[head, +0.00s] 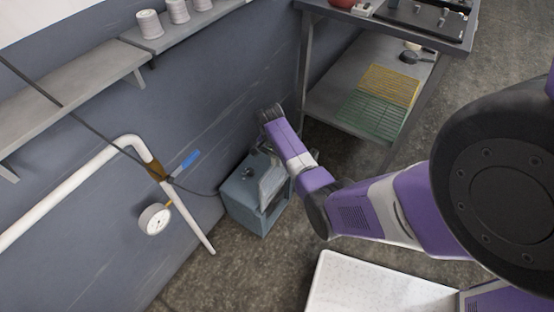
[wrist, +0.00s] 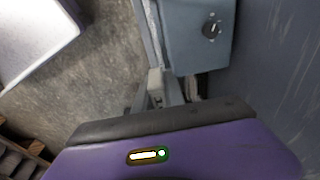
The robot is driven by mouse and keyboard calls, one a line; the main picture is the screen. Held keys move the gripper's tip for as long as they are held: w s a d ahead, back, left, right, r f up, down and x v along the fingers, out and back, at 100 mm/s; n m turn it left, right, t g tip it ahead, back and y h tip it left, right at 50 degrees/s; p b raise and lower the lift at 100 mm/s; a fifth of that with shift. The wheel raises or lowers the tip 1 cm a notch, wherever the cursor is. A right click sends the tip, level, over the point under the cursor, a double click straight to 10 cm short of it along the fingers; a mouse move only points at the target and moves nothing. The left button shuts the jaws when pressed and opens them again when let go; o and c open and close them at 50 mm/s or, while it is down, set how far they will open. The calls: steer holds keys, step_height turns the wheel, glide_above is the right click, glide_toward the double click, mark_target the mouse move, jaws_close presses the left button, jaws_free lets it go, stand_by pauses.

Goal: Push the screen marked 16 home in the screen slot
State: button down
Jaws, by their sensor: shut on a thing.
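A blue-grey box unit (head: 243,205) with a dark knob on top stands on the floor by the wall. It also shows in the wrist view (wrist: 190,55), with its knob at the upper right. My gripper (wrist: 165,92) is at the box's near edge, shut on a small pale piece (wrist: 155,80), apparently the screen's grip. A thin light strip along the box's side, maybe the screen's edge, runs up from there. No number 16 is readable, and how deep the screen sits cannot be told. In the head view my arm partly covers the box.
A steel table (head: 330,95) with green and yellow racks on its lower shelf stands behind right. A white pipe (head: 75,195) with a gauge (head: 155,219) and blue-handled valve is at left. A white perforated tray (head: 370,290) is in front. Bare floor lies between.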

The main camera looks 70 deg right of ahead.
mark_target(277, 174)
steer(key=shift+f+b, duration=3.85)
steer(key=shift+f, duration=1.15)
stand_by(3.0)
